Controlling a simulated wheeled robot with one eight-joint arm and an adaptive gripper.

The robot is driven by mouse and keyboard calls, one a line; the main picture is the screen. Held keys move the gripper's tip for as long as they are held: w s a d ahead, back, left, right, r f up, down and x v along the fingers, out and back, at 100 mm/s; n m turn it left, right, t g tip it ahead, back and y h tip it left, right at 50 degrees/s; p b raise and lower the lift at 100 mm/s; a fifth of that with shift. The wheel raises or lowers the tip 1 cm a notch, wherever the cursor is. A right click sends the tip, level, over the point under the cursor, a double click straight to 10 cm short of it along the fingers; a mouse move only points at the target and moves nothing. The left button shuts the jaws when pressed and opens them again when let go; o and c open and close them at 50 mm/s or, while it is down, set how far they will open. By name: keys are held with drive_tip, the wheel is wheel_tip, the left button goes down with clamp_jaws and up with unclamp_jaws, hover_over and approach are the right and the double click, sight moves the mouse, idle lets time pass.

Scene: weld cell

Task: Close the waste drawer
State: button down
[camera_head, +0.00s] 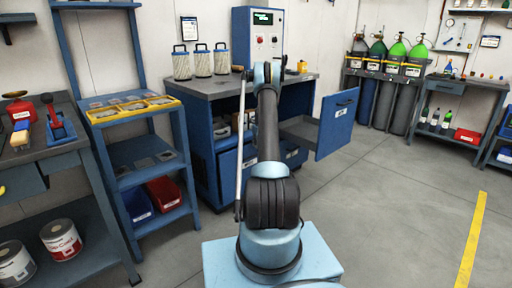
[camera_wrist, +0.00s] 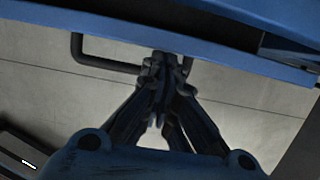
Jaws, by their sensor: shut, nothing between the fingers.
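A drawer stands pulled out to the right of the blue workbench in the head view. Its blue front panel (camera_head: 337,122) has a dark handle and a white label, and its grey tray (camera_head: 299,130) shows behind the panel. I cannot read whether the label says waste. In the wrist view, my gripper (camera_wrist: 165,62) is shut and empty. Its fingertips are at the edge of a blue panel (camera_wrist: 120,30), beside the right end of a black bar handle (camera_wrist: 78,50). I cannot tell whether they touch. My arm hides the gripper in the head view.
The blue workbench (camera_head: 212,135) carries several white filter cartridges (camera_head: 201,62) and a control cabinet (camera_head: 262,38). A shelf rack (camera_head: 125,113) stands at left. Gas cylinders (camera_head: 395,88) stand at the back right. The floor right of the drawer is clear, with a yellow line (camera_head: 470,245).

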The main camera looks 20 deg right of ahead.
drive_tip(key=s+d+r, duration=0.3)
drive_tip(key=s+r, duration=0.3)
drive_tip(key=r, duration=0.3)
drive_tip(key=s+a+f+t+y, duration=0.3)
drive_tip(key=s+a+t, duration=0.35)
drive_tip(key=s, duration=0.25)
drive_tip(key=shift+g, duration=0.45)
drive_tip(key=shift+w+a+r+x, duration=0.2)
drive_tip(key=shift+w+r+x, duration=0.1)
drive_tip(key=shift+x, duration=1.85)
drive_tip(key=shift+w+a+r+x, duration=0.2)
drive_tip(key=shift+r+x, duration=0.15)
drive_tip(key=shift+x, duration=1.75)
drive_tip(key=shift+w+a+r+x, duration=0.2)
drive_tip(key=shift+w+r+x, duration=0.1)
drive_tip(key=shift+x, duration=1.85)
